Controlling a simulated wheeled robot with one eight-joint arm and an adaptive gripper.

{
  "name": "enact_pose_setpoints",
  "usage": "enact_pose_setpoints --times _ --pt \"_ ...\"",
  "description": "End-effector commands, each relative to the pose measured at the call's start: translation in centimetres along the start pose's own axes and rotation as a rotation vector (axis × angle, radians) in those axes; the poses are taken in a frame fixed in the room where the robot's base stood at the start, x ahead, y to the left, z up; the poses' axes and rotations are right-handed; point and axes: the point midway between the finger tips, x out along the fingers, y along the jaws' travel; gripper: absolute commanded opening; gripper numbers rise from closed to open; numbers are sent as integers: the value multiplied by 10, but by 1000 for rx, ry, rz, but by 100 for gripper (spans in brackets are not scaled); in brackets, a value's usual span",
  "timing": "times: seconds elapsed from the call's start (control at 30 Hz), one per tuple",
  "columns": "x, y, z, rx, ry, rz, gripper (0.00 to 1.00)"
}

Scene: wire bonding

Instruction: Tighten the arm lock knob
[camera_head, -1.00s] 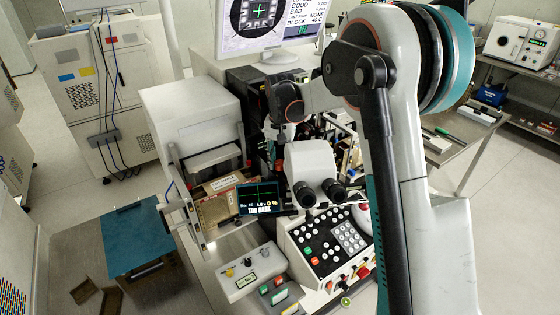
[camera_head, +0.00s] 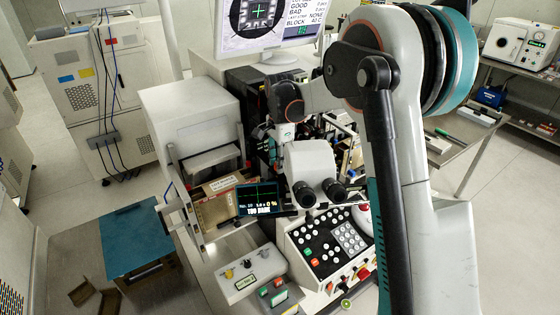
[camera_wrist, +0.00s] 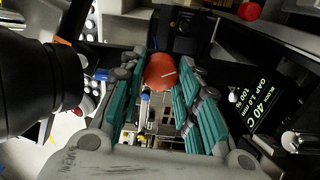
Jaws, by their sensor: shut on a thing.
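An orange-red round knob (camera_wrist: 159,71) with a pale line on its face shows in the upper middle of the wrist view. My gripper (camera_wrist: 161,66) has its teal-and-grey fingers on the left and right sides of this knob and is shut on it. The fingertips partly cover the knob's sides. In the head view my wrist hangs over the bonding machine behind the white microscope head (camera_head: 311,166). The fingers and the knob cannot be made out there.
A black microscope eyepiece (camera_wrist: 35,90) is close on the left in the wrist view. A dark panel reading 40 C (camera_wrist: 265,105) is close on the right. In the head view the button console (camera_head: 335,240) lies in front of the microscope, and a monitor (camera_head: 262,22) stands behind.

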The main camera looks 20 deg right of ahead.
Motion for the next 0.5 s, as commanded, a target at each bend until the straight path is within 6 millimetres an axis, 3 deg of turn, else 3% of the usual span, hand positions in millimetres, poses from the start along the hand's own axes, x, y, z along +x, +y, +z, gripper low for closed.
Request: enact_pose_setpoints --times 0.5 --pt "-2 -2 0 152 0 -4 6"
